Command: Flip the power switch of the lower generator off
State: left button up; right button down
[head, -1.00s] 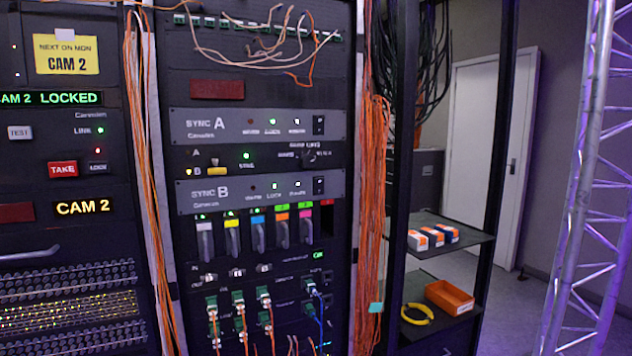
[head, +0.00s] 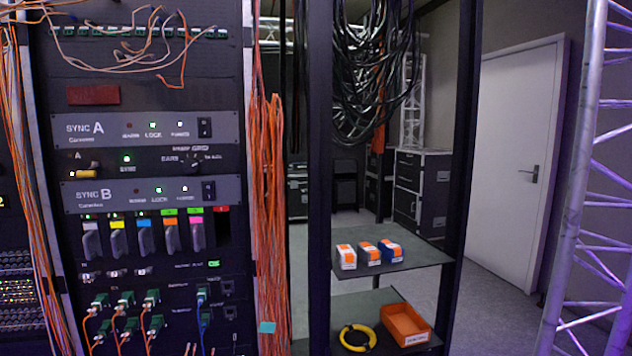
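Two generator units sit in the rack in the head view, SYNC A above and SYNC B below. The lower generator, SYNC B (head: 110,194), is a grey panel with a dark power switch (head: 208,190) at its right end. The upper generator, SYNC A (head: 105,129), has a similar dark switch (head: 204,128) at its right end. Green or white lights glow on both panels beside the LOCK label and the label to its right; the leftmost small light on each is dim red. The exact switch positions are too small to tell. Neither of my grippers is in view.
Orange cables (head: 266,200) hang along the rack's right edge. A shelf stand (head: 420,255) to the right holds small boxes, an orange tray (head: 408,325) and a yellow cable coil (head: 357,338). A metal truss (head: 572,200) stands at far right, before a white door (head: 515,160).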

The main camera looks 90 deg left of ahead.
aim_at(208, 188)
jog(key=i, duration=1.55)
jog(key=u, duration=4.3)
jog(key=k, duration=0.65)
jog(key=u, duration=0.55)
jog(key=i, duration=1.6)
jog(key=z, duration=0.4)
